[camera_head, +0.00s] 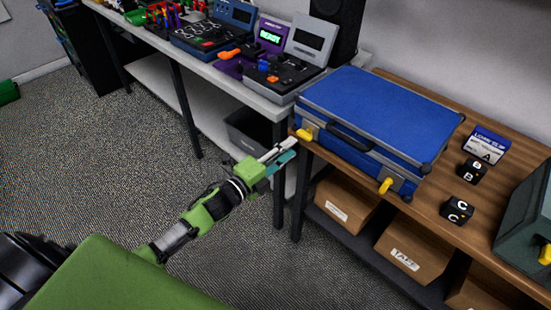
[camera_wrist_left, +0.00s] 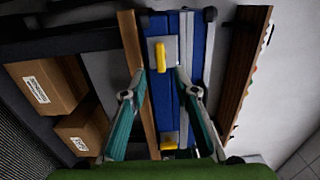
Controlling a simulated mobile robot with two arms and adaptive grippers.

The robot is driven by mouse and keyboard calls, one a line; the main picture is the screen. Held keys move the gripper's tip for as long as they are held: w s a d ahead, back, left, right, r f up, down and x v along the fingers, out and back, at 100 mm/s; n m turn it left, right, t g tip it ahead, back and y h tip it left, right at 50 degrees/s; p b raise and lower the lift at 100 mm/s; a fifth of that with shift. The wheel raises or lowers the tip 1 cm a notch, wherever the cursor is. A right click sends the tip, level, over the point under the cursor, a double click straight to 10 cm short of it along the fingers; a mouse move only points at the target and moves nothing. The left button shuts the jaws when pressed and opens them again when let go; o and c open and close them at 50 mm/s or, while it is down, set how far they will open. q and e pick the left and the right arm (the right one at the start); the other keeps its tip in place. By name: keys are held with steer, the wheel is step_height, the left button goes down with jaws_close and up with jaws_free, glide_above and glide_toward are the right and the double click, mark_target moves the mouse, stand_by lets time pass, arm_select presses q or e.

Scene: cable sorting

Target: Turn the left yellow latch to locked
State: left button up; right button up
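A closed blue case (camera_head: 360,112) lies on the wooden table. Its left yellow latch (camera_head: 304,134) sits at the near left front corner, its lever lying roughly sideways. The right yellow latch (camera_head: 385,186) is at the other end of the front face. My left gripper (camera_head: 294,147) is just left of and slightly below the left latch, apart from any visible hold. In the left wrist view its teal fingers (camera_wrist_left: 164,80) are spread and empty. There the left latch (camera_wrist_left: 168,145) shows low, near the palm, and the right latch (camera_wrist_left: 161,55) shows farther up. My right gripper is not in view.
Black lettered blocks (camera_head: 458,210) and a blue-white box (camera_head: 487,145) stand right of the case. A green case (camera_head: 530,225) is at the far right. Cardboard boxes (camera_head: 412,250) sit on the shelf below. A white table (camera_head: 232,85) with devices is at left.

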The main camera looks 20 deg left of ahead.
arm_select(q)
steer(key=shift+v, duration=2.7)
